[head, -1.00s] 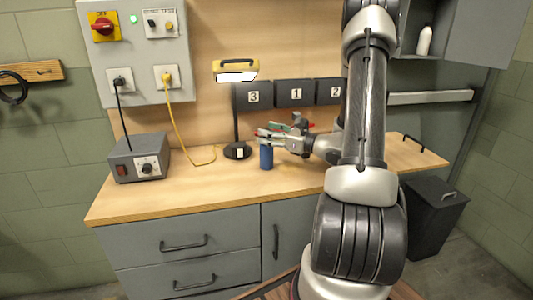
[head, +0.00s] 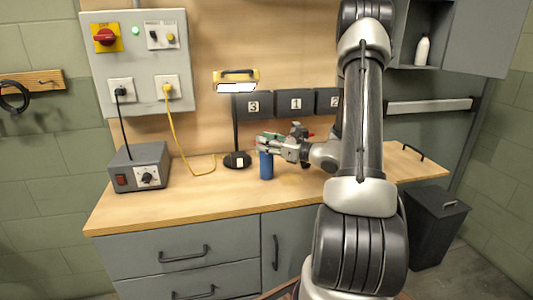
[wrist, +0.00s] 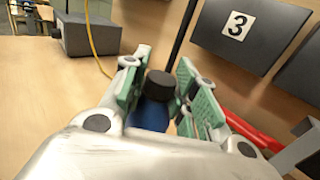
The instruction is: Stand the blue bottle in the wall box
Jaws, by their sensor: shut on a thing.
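The blue bottle (head: 266,166) is upright on or just above the wooden bench, in front of the lamp base. In the wrist view its black cap (wrist: 160,85) and blue body (wrist: 149,115) show between the green-padded fingers. My gripper (head: 267,144) comes in from the right and is shut on the bottle's upper part. The grey wall box (head: 408,59) is open at the upper right, with a white bottle (head: 422,50) standing in it. My arm hides part of the box's left side.
A desk lamp (head: 237,160) stands close behind the bottle. Black numbered bins (head: 275,104) line the back wall. A red-handled tool (wrist: 250,130) lies near the gripper. A grey power unit (head: 141,166) is at left. The wall box's door (head: 487,38) is swung out rightward.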

